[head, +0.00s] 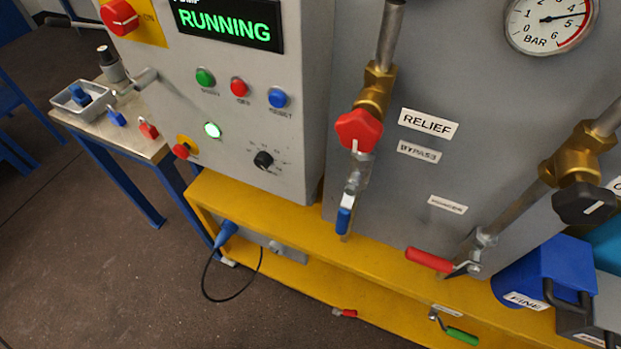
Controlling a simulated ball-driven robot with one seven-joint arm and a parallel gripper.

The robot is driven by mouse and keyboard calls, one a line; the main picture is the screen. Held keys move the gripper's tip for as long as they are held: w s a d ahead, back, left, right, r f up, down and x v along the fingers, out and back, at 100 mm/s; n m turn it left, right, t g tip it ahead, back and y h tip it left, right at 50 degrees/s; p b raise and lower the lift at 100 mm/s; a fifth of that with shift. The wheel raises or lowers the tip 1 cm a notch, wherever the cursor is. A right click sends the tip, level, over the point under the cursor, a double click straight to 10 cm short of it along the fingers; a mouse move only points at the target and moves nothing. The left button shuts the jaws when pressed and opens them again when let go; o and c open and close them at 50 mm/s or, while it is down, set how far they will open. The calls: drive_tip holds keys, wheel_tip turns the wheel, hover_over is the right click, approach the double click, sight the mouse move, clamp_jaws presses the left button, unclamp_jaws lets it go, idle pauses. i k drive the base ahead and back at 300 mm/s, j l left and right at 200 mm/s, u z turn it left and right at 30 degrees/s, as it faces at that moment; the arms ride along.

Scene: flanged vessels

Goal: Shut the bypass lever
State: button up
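A label reading BYPASS (418,152) is on the grey panel, just below the RELIEF label (428,123). Left of it, on the left pipe, a small lever with a blue grip (344,220) hangs below a red knob (358,131). The blue lever points down, roughly in line with its pipe. A lever with a red grip (429,260) on the right pipe sticks out to the left, across that pipe. No label names either lever for certain; a smaller label (447,204) between them is hard to read. My gripper is not in view.
A control cabinet (305,110) with a lit RUNNING display (228,24) stands left of the pipes. A yellow frame (285,225) runs underneath. A blue FINE container (545,270) stands at the right. A bench (140,140) is at left; the floor in front is mostly clear.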

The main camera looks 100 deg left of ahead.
sight(343, 216)
drive_tip(key=u, duration=1.65)
